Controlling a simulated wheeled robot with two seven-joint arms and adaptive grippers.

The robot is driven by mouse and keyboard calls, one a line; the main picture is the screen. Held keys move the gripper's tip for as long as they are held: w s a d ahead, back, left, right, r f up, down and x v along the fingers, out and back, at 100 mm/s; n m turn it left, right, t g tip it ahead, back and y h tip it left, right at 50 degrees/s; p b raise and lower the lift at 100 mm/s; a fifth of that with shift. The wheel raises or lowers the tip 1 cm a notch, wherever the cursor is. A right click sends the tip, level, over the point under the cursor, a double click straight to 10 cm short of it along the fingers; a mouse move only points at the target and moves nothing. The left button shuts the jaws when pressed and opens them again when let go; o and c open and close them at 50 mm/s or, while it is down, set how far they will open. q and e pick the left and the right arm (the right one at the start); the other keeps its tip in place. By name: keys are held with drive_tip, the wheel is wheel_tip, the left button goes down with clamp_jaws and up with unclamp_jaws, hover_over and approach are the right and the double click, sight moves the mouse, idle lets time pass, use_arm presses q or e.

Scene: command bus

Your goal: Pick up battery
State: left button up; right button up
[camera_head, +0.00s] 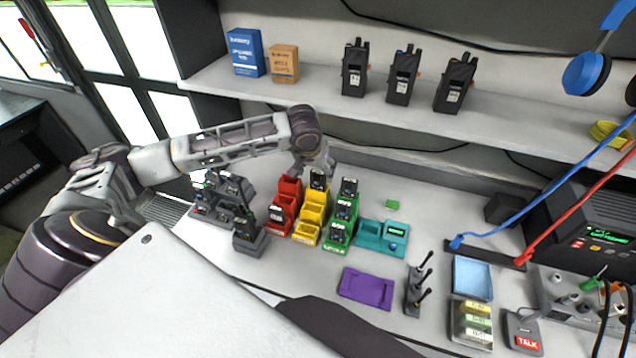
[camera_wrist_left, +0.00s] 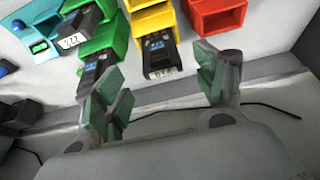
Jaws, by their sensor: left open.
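My left gripper (camera_head: 314,168) is open above the back end of the yellow rack (camera_head: 307,222). A black battery (camera_head: 318,181) stands in the back slot of that rack, just below the gripper. In the left wrist view this battery (camera_wrist_left: 160,55) lies in the gap between the open, green-padded fingers (camera_wrist_left: 162,95), seemingly apart from both. The green rack (camera_head: 338,245) beside it holds several black batteries; the left finger is near its back one (camera_wrist_left: 95,72). The red rack (camera_head: 289,190) has a battery (camera_head: 276,213) in front; its back slot looks empty. My right gripper is not in view.
Grey racks (camera_head: 210,216) with dark devices stand left. A teal charger (camera_head: 372,236) and purple tray (camera_head: 366,288) lie right of the racks. Several radios (camera_head: 403,75) and two boxes (camera_head: 284,64) stand on the shelf (camera_head: 330,108) behind. Cables hang at right.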

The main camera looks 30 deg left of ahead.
sight(318, 172)
use_arm(q)
drive_tip(key=x, duration=0.3)
drive_tip(key=shift+w+a+f+p, duration=0.15)
drive_tip(key=shift+w+p, duration=0.15)
drive_tip(key=shift+w+f, duration=0.2)
drive_tip(key=shift+f, duration=0.3)
drive_tip(key=shift+c, duration=0.5)
drive_tip(key=c, duration=1.2)
drive_tip(key=shift+o, duration=0.2)
drive_tip(key=shift+r, duration=0.15)
drive_tip(key=shift+a+r+p, duration=0.1)
drive_tip(key=shift+p, duration=0.2)
